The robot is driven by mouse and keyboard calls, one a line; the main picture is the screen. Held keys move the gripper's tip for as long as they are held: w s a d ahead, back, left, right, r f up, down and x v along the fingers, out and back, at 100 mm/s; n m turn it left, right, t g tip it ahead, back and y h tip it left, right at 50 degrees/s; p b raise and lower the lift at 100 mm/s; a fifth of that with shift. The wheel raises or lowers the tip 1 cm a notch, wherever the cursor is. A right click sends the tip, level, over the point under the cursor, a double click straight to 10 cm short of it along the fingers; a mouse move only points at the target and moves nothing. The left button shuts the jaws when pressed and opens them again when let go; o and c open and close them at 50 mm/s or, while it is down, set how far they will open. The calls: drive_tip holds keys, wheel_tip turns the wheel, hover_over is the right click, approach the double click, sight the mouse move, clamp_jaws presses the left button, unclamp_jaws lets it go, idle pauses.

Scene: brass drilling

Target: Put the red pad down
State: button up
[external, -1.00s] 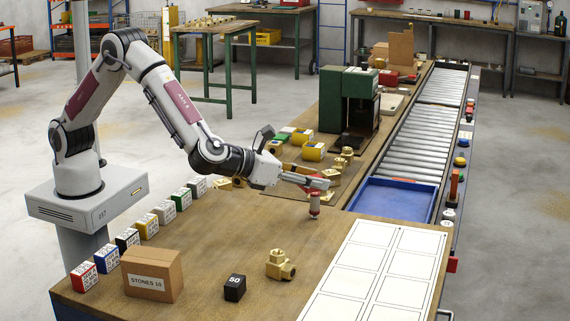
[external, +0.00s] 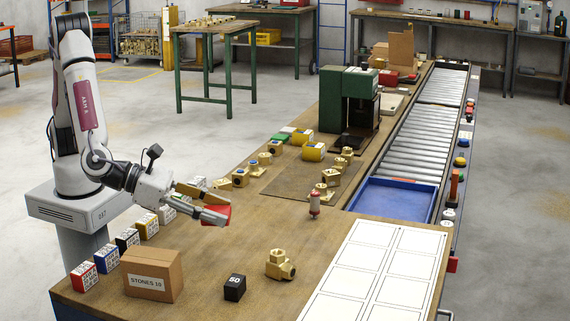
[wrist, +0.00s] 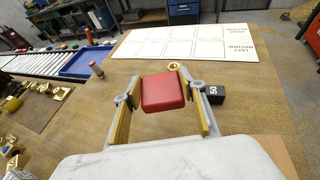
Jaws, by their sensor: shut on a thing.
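The red pad (wrist: 162,91) is a rounded red block held between the two fingers of my gripper (wrist: 163,100) in the wrist view. In the external view the red pad (external: 216,215) shows at the fingertips of my gripper (external: 208,208), above the left part of the wooden bench (external: 200,262). My gripper is shut on it. The pad appears to be clear of the bench top, but the exact gap cannot be told.
A black cube marked 50 (external: 235,288), a brass fitting (external: 280,265) and a cardboard box (external: 152,274) stand nearby. Several coloured boxes line the left edge. A red-and-white post (external: 314,205) stands near the blue tray (external: 393,199). Bench around the middle is bare.

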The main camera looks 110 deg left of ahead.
drive_tip(key=shift+s+a+f, duration=0.4)
drive_tip(key=shift+s+a, duration=0.05)
drive_tip(key=shift+s, duration=0.1)
drive_tip(key=shift+s+a+f, duration=0.35)
drive_tip(key=shift+s+a, duration=0.05)
drive_tip(key=shift+s, duration=0.15)
drive_tip(key=shift+n, duration=0.3)
drive_tip(key=shift+f, duration=0.1)
hover_over(214, 261)
drive_tip(key=shift+f, duration=3)
drive_tip(key=shift+f, duration=0.1)
drive_tip(key=shift+f, duration=1.75)
drive_tip(key=shift+f, duration=0.1)
